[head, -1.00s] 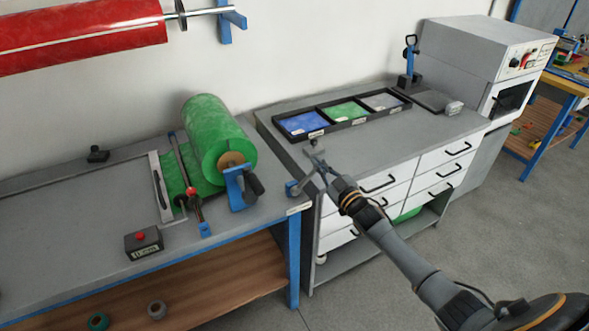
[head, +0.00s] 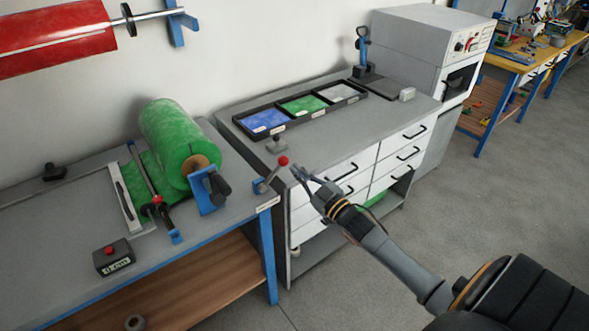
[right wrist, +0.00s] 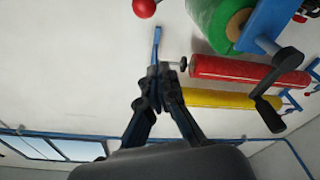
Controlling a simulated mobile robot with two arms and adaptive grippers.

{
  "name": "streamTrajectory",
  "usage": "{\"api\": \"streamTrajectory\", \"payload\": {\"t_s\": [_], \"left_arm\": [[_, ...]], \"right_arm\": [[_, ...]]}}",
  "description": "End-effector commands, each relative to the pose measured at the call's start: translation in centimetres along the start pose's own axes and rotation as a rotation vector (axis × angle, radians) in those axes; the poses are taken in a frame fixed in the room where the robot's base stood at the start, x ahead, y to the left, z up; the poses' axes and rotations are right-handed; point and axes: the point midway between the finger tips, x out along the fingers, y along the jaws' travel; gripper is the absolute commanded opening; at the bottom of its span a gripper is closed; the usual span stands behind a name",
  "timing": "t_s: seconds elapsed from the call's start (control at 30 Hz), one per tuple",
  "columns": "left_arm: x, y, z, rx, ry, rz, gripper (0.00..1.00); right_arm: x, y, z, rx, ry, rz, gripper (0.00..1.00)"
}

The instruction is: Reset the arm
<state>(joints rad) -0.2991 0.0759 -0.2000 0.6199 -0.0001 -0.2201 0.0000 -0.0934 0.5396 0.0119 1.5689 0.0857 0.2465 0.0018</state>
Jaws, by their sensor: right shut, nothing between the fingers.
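My right gripper (head: 303,177) is shut and empty. In the head view it appears just right of a lever with a red knob (head: 283,160), at the corner where the left bench meets the drawer cabinet. The right arm comes in from the lower right. In the right wrist view the closed fingers (right wrist: 160,72) point upward with nothing between them, and a red ball knob (right wrist: 144,8) shows at the top edge, apart from the fingers. My left gripper is not in view.
The left bench (head: 70,222) carries a green film roll (head: 172,135) and a black button box (head: 113,257). The grey-topped cabinet (head: 345,135) holds a black tray of blue, green and grey pieces. A grey machine (head: 420,60) stands behind it. Floor at right is clear.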

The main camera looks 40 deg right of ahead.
Motion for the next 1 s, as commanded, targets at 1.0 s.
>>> {"api": "streamTrajectory", "payload": {"t_s": [1.0], "left_arm": [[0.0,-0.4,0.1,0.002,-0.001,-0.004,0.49]], "right_arm": [[-12.2,-12.4,21.8,0.135,-0.573,-0.087,0.0]]}}
